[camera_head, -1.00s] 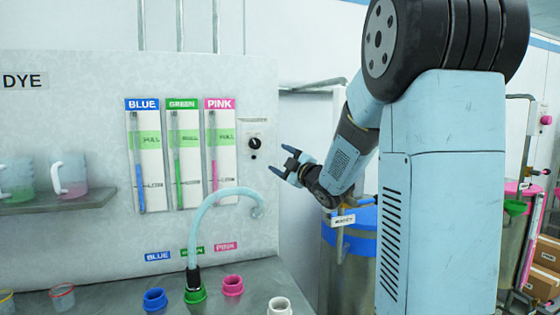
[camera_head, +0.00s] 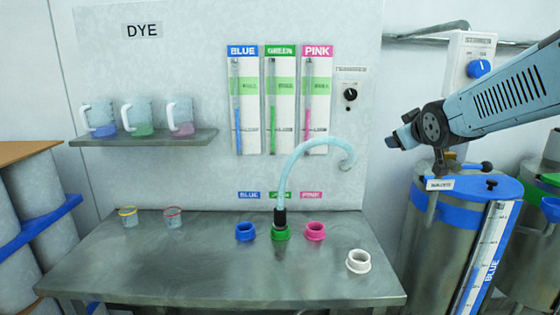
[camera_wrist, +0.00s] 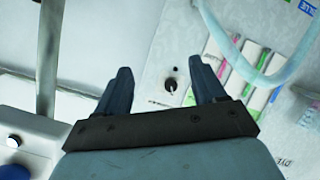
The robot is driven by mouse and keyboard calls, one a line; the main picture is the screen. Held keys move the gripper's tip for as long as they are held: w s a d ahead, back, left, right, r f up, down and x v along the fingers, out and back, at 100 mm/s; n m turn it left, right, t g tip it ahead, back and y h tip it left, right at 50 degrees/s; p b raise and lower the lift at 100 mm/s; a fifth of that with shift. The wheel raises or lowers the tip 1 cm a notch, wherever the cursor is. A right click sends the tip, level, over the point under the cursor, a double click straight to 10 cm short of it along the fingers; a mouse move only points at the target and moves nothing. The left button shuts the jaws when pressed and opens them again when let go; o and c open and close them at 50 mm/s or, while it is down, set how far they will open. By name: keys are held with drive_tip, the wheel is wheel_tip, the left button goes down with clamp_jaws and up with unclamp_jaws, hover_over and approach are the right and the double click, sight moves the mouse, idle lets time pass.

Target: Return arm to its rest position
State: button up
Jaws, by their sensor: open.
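My gripper (camera_head: 398,137) is in the air right of the dye panel, near the blue-lidded drum (camera_head: 465,190), seen from the side in the head view. In the wrist view, my gripper (camera_wrist: 165,85) shows two dark fingers apart with nothing between them. Beyond them is the panel with the black knob (camera_wrist: 170,84); this knob also shows in the head view (camera_head: 350,94). My forearm reaches in from the right edge of the head view. The rest of my arm is out of view there.
A steel table (camera_head: 215,280) holds blue, green, pink and white sockets, a pale curved hose (camera_head: 318,147) standing in the green one, and two small cups. A shelf (camera_head: 145,140) holds three jugs. A white box with a blue knob (camera_head: 479,68) is above the drum.

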drive_tip(key=s+a+f+m+g, duration=0.2)
drive_tip(key=s+a+f+g, duration=0.1)
drive_tip(key=s, duration=0.8)
drive_tip(key=s+a+f+m+g+y, duration=0.1)
drive_tip(key=s+a+f+m+g, duration=0.2)
drive_tip(key=s, duration=0.9)
wheel_tip(320, 180, down, 2)
drive_tip(key=shift+s+a+f+g, duration=0.1)
drive_tip(key=shift+s+a+g, duration=0.15)
drive_tip(key=shift+a+g, duration=0.6)
drive_tip(key=shift+d+g, duration=0.25)
drive_tip(key=shift+d, duration=0.05)
drive_tip(key=shift+c, duration=0.5)
